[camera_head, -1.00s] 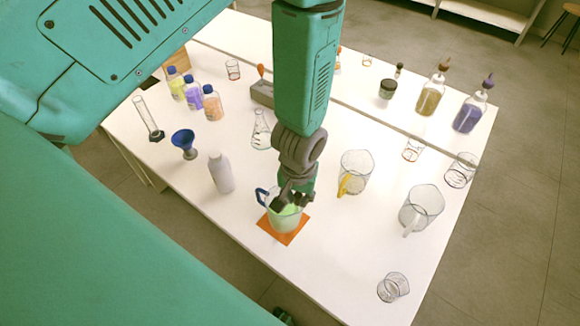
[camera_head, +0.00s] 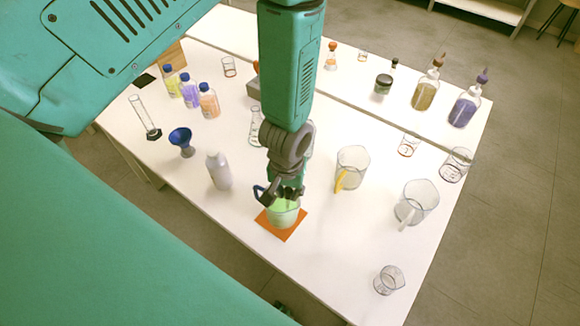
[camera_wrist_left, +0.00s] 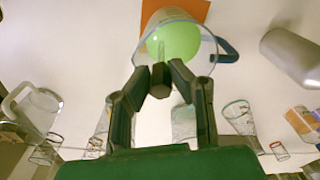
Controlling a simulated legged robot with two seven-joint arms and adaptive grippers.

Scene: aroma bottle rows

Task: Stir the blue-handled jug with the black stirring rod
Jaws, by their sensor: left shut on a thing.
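The clear jug with a blue handle (camera_head: 284,218) holds green liquid and stands on an orange mat (camera_head: 295,231) near the table's front edge. In the left wrist view the jug (camera_wrist_left: 202,62) is just beyond the fingertips, with its blue handle (camera_wrist_left: 229,50) on the right. My left gripper (camera_head: 282,190) is over the jug's mouth, pointing down. In the wrist view its fingers (camera_wrist_left: 163,82) are closed on a dark rod end; this is the black stirring rod (camera_wrist_left: 159,84). A thin part of it reaches into the jug over the green liquid; its tip is hard to make out.
A grey bottle (camera_head: 219,171) and a blue funnel (camera_head: 182,141) stand left of the jug. A yellow-handled jug (camera_head: 353,165) and a clear jug (camera_head: 417,202) stand to the right. A small beaker (camera_head: 390,280) is at the front right. The table around the mat is otherwise clear.

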